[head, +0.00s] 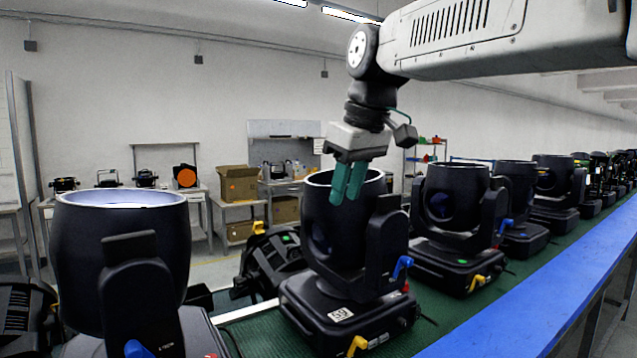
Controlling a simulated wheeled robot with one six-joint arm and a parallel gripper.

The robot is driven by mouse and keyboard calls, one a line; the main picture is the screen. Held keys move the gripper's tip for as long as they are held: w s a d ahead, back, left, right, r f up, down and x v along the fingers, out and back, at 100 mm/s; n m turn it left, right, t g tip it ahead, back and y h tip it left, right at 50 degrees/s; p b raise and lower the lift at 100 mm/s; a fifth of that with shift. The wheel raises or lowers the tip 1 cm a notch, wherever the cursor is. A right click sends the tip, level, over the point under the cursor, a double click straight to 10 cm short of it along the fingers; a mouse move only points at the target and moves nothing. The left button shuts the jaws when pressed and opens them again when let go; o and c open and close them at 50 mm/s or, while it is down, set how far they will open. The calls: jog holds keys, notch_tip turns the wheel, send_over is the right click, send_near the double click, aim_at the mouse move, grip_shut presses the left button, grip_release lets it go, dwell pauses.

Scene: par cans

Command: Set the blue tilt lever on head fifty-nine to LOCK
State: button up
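Head fifty-nine (325,280) is a black moving-head light with a white label reading 59 (342,313) on its base, standing on the green bench top. Its blue tilt lever (402,267) sticks out at the lower right of its yoke arm, angled upward. A yellow lever (356,345) sits low at the front of its base. My gripper (343,201) hangs with teal fingers pointing down, overlapping the top of this head in the picture, up and left of the blue lever. The fingers look close together with nothing seen between them. The LOCK marking is too small to read.
Another black head (120,245) stands close at the left, with its own blue lever (138,349). More heads (455,220) line the green bench to the right, with blue and yellow levers. A blue bench edge (540,300) runs along the right. Boxes (238,183) stand behind.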

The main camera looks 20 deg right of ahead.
jog(key=w+r+n, duration=0.2)
jog(key=w+r, duration=0.4)
jog(key=w, duration=0.2)
jog(key=shift+t, duration=0.4)
jog(key=x, duration=0.7)
jog(key=shift+s+a+f, duration=0.2)
jog(key=shift+a+f, duration=0.05)
jog(key=shift+a, duration=0.05)
jog(key=shift+d+r, duration=0.1)
grip_shut()
